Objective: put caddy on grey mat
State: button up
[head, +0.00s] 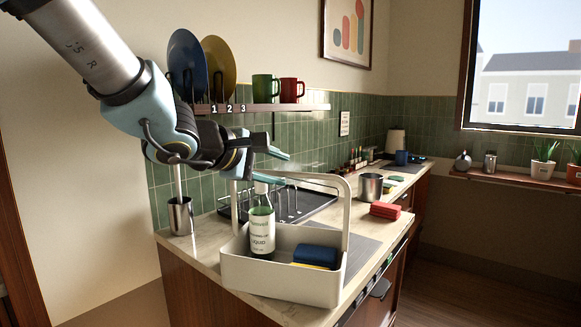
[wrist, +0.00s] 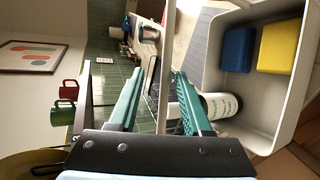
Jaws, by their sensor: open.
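The caddy (head: 281,282) is a light grey open box with a tall arched handle (head: 347,215), at the counter's near end. It holds a white-labelled bottle (head: 262,228), a blue block and a yellow item (head: 315,258). My gripper (head: 281,166) is open at the top of the handle, near its left end. In the wrist view, the handle bar (wrist: 166,65) runs between my two spread fingers (wrist: 156,85); contact cannot be told. The caddy's tray (wrist: 278,100) lies to the right there. The grey mat (head: 362,256) lies on the counter behind and right of the caddy, which partly hides it.
A black drying rack (head: 305,203) stands behind the caddy. A metal pot (head: 369,186) and red cloths (head: 385,210) sit beyond the mat. A metal utensil cup (head: 180,216) stands at left. A shelf (head: 260,107) holds plates and mugs. The counter's front edge is close at right.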

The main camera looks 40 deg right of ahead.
jog(key=p+v, duration=0.1)
jog(key=v, duration=0.5)
jog(key=w+a+f+t+y, duration=0.2)
jog(key=w+a+f+y, duration=0.25)
jog(key=w+a, duration=0.35)
jog(key=w+a+f+t+y, duration=0.35)
jog(key=w+a+f, duration=0.25)
jog(key=a, duration=0.4)
jog(key=s+a+f+m+g+y, duration=0.2)
jog(key=s+a+f+g, duration=0.1)
jog(key=a, duration=0.5)
jog(key=s+a+f+m+g+y, duration=0.3)
jog(key=s+a+f+g, duration=0.1)
jog(key=a+f, duration=0.4)
jog(key=shift+s+a+f+m, duration=0.3)
jog(key=shift+s+a, duration=0.2)
jog(key=shift+s, duration=0.1)
jog(key=shift+a, duration=0.1)
